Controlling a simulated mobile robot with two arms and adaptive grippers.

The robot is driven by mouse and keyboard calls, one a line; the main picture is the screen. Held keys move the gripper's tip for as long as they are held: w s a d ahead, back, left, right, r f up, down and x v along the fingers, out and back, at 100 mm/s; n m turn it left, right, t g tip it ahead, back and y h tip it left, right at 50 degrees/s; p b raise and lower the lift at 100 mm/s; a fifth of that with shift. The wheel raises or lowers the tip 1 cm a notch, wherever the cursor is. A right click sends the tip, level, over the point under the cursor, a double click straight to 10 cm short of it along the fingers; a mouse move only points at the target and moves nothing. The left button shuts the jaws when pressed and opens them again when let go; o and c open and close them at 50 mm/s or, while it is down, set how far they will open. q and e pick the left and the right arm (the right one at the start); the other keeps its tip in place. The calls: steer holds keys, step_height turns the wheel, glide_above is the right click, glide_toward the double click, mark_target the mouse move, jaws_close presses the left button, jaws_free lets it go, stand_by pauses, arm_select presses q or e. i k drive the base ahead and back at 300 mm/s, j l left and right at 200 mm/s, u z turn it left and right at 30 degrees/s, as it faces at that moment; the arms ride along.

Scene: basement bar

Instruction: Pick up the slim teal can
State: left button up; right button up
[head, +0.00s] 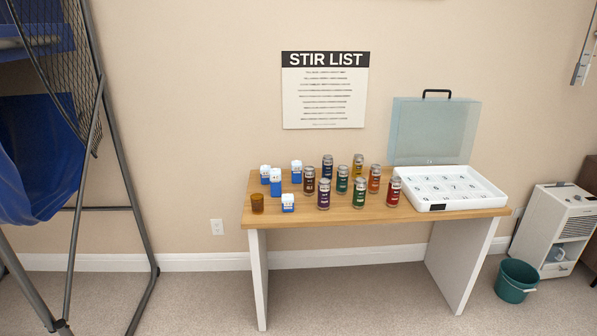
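A wooden-topped table (300,215) stands against the wall, with a group of slim cans on it. The can that looks teal (342,180) stands upright in the middle of the group. Around it stand a dark blue can (327,168), a yellow can (358,167), an orange can (374,179), a green can (359,193), a purple can (323,194) and a maroon can (309,181). A red can (393,192) stands at the right, near the white case. The teal and green cans look alike in colour at this distance. Neither of my grippers is in view.
Several blue-and-white containers (276,183) and an amber cup (257,203) stand on the table's left. An open white case (455,201) with numbered spots fills its right end. A teal bin (515,281) and white appliance (553,229) stand right. The carpet in front is clear.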

mark_target(341, 181)
steer(key=i+l+z, duration=0.1)
steer(key=i, duration=0.35)
steer(key=i+l+z, duration=0.15)
steer(key=i+l, duration=0.15)
steer(key=i, duration=0.2)
